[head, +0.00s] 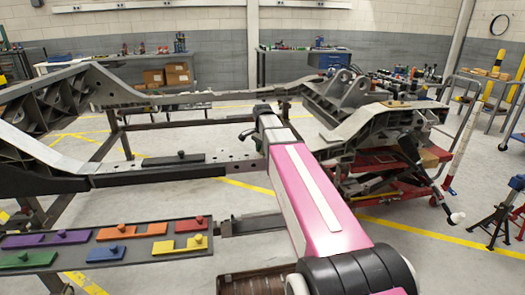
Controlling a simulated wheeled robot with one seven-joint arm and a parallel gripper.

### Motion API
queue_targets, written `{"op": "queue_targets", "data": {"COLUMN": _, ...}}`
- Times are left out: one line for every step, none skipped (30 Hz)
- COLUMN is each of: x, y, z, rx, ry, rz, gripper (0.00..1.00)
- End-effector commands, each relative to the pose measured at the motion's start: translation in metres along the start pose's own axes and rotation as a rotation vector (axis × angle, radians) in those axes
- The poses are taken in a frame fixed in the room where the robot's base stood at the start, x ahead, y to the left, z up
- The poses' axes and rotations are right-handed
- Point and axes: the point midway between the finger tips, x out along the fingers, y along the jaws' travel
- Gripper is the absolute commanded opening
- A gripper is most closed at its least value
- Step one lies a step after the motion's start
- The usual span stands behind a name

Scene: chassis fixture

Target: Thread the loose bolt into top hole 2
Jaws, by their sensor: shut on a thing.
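My gripper (254,132) is at the far end of my pink arm, over the chassis rail (222,166). It is shut on a small dark thing, apparently the loose bolt; my own wrist hides most of it. Small holes show along the rail's top just left of my gripper. I cannot tell which of them is top hole 2, or whether the bolt touches the rail. A dark plate (160,160) with a small knob lies on the rail further left.
A tray (72,263) of coloured plates stands at lower left. A grey chassis part (375,117) sits on a red lift (385,190) at right. Free floor shows in front of the lift.

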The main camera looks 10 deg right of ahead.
Motion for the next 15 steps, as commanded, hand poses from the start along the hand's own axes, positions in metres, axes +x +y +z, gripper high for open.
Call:
{"op": "queue_targets", "data": {"x": 0.0075, "y": 0.0033, "z": 0.0062, "rx": 0.059, "ry": -0.015, "rz": 0.005, "gripper": 0.0}}
{"op": "queue_targets", "data": {"x": 0.0076, "y": 0.0033, "z": 0.0064, "rx": 0.094, "ry": -0.015, "rz": 0.006, "gripper": 0.0}}
{"op": "queue_targets", "data": {"x": 0.0077, "y": 0.0034, "z": 0.0066, "rx": 0.139, "ry": -0.015, "rz": 0.006, "gripper": 0.0}}
{"op": "queue_targets", "data": {"x": 0.0078, "y": 0.0034, "z": 0.0067, "rx": 0.173, "ry": -0.015, "rz": 0.006, "gripper": 0.0}}
{"op": "queue_targets", "data": {"x": 0.008, "y": 0.0035, "z": 0.0069, "rx": 0.207, "ry": -0.015, "rz": 0.007, "gripper": 0.0}}
{"op": "queue_targets", "data": {"x": 0.0081, "y": 0.0035, "z": 0.0071, "rx": 0.253, "ry": -0.015, "rz": 0.007, "gripper": 0.0}}
{"op": "queue_targets", "data": {"x": 0.0082, "y": 0.0035, "z": 0.0072, "rx": 0.287, "ry": -0.015, "rz": 0.008, "gripper": 0.0}}
{"op": "queue_targets", "data": {"x": 0.0083, "y": 0.0035, "z": 0.0074, "rx": 0.321, "ry": -0.015, "rz": 0.008, "gripper": 0.0}}
{"op": "queue_targets", "data": {"x": 0.0085, "y": 0.0034, "z": 0.0075, "rx": 0.366, "ry": -0.015, "rz": 0.008, "gripper": 0.0}}
{"op": "queue_targets", "data": {"x": 0.0086, "y": 0.0034, "z": 0.0077, "rx": 0.4, "ry": -0.015, "rz": 0.009, "gripper": 0.0}}
{"op": "queue_targets", "data": {"x": 0.0087, "y": 0.0034, "z": 0.0078, "rx": 0.434, "ry": -0.015, "rz": 0.009, "gripper": 0.0}}
{"op": "queue_targets", "data": {"x": 0.0089, "y": 0.0034, "z": 0.008, "rx": 0.48, "ry": -0.015, "rz": 0.009, "gripper": 0.0}}
{"op": "queue_targets", "data": {"x": 0.009, "y": 0.0033, "z": 0.0081, "rx": 0.514, "ry": -0.014, "rz": 0.01, "gripper": 0.0}}
{"op": "queue_targets", "data": {"x": 0.0091, "y": 0.0032, "z": 0.0082, "rx": 0.548, "ry": -0.014, "rz": 0.01, "gripper": 0.0}}
{"op": "queue_targets", "data": {"x": 0.0092, "y": 0.0031, "z": 0.0083, "rx": 0.593, "ry": -0.014, "rz": 0.01, "gripper": 0.0}}
